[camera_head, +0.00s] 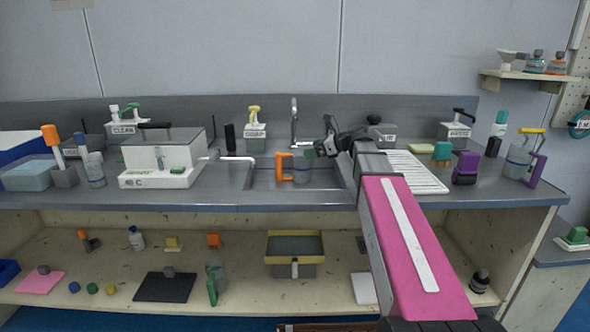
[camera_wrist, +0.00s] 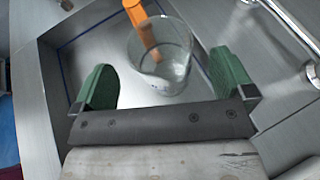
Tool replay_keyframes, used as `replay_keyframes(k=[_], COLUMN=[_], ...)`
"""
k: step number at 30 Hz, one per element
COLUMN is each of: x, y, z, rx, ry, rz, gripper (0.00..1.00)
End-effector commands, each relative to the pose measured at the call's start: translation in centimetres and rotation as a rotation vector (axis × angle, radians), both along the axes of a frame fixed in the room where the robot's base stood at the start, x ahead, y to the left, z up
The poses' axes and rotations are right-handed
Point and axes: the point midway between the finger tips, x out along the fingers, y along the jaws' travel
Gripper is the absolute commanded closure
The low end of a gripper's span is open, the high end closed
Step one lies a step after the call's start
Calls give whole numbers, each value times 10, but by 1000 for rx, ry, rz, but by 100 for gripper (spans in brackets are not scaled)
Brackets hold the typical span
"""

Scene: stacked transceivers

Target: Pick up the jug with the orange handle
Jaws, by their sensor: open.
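The jug (camera_head: 302,168) is a clear vessel with an orange handle (camera_head: 281,167) on its left side, standing upright at the sink in the head view. In the wrist view the clear jug (camera_wrist: 163,72) shows its round rim, with the orange handle (camera_wrist: 139,22) at the far side. My gripper (camera_wrist: 165,82) has its two green fingers apart, one on each side of the jug in the picture. I cannot tell whether the fingers touch it. In the head view my gripper (camera_head: 324,148) is just right of the jug, and its fingers are partly hidden.
The sink (camera_head: 260,180) lies around the jug, with a tall faucet (camera_head: 294,122) behind it. A ribbed white drainboard (camera_head: 418,177) and a purple block (camera_head: 466,168) are to the right.

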Motion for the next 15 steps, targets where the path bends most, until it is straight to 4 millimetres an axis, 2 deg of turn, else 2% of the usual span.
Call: replay_keyframes(k=[9,15], x=[14,14], y=[36,37], z=[-17,-18], rx=[0,1], ry=[0,-1], rz=[0,-2], gripper=[0,0])
